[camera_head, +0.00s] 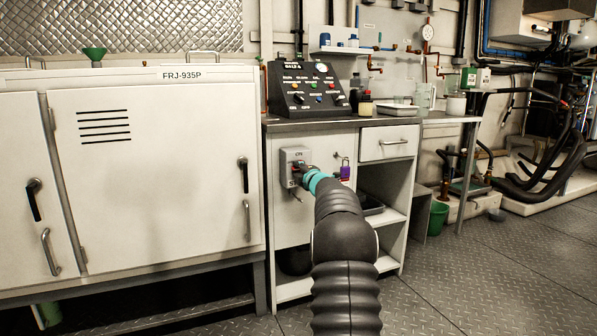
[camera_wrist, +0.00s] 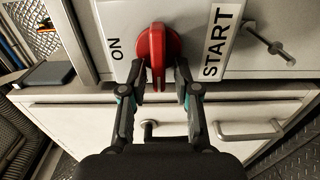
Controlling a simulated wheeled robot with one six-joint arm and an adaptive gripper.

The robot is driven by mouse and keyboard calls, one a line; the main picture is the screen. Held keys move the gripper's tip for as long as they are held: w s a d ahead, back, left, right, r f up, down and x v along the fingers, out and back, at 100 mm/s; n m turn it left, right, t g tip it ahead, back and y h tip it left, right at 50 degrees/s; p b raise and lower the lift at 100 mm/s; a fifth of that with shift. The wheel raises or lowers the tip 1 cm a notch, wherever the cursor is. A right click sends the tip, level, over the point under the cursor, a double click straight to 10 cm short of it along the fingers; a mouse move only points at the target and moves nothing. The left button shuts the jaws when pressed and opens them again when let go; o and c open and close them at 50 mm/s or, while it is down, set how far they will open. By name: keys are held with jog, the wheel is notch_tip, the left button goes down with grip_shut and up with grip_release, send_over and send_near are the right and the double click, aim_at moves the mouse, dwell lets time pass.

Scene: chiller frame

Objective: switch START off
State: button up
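A red rotary switch handle (camera_wrist: 157,52) sits on a grey switch box between an ON label (camera_wrist: 116,48) and a START label (camera_wrist: 220,42) in the wrist view. Its grip runs roughly up and down in that picture. My gripper (camera_wrist: 161,72) has one finger on each side of the handle's lower end, with narrow gaps showing, so it looks open around it. Contact is hard to judge. In the head view the grey switch box (camera_head: 290,158) is on the cabinet front, and my gripper (camera_head: 303,172) is at it, hiding most of the handle.
A purple padlock (camera_head: 345,171) hangs just right of my gripper. A drawer handle (camera_head: 394,143) sits farther right. A control console (camera_head: 308,90) and bottles stand on the worktop above. A white cabinet (camera_head: 160,170) is at left.

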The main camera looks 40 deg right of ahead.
dwell(0.3)
jog(key=v, duration=1.2)
dwell(0.4)
